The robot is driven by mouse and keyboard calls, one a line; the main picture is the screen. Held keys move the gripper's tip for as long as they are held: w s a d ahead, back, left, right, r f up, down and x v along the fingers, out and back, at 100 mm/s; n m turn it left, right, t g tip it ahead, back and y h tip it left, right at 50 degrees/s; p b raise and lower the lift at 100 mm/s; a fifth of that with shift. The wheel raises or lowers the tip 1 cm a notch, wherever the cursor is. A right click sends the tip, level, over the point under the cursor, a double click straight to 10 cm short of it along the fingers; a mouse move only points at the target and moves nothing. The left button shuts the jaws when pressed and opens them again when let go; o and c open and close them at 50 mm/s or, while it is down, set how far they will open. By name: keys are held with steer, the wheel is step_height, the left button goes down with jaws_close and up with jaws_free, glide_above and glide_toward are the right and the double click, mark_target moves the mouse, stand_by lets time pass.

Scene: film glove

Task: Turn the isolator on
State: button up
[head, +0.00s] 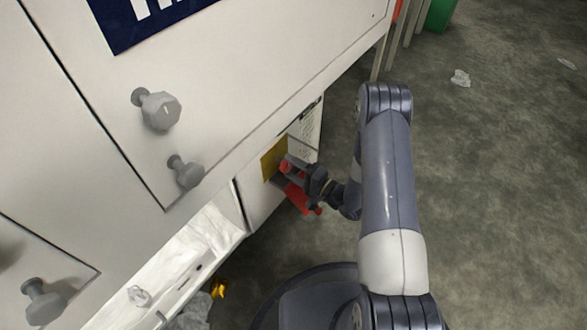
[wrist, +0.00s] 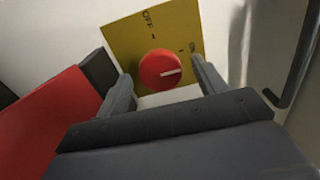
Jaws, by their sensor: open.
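The isolator is a round red knob (wrist: 160,70) with a white line, on a yellow plate (wrist: 118,34). The plate carries "OFF" at its top and a second, blurred label at its right. The white line points right and slightly up, away from "OFF" and roughly towards the right-hand label. My gripper (wrist: 161,74) is open, with one finger on each side of the knob. I cannot tell whether the fingers touch it. In the head view the yellow plate (head: 271,160) is on the white cabinet, and my gripper (head: 292,172) is in front of it.
A white cabinet front (head: 240,70) with grey knobs (head: 158,110) fills the left. An open white compartment (head: 190,250) lies below. A red part (wrist: 45,120) stands beside my left finger. A dark bar (wrist: 295,60) is at the right.

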steer(key=p+v, duration=0.2)
steer(key=v, duration=0.8)
steer(key=shift+s+d, duration=0.3)
steer(key=b+x, duration=0.2)
steer(key=x, duration=0.9)
steer(key=shift+d, duration=0.1)
steer(key=shift+d, duration=0.1)
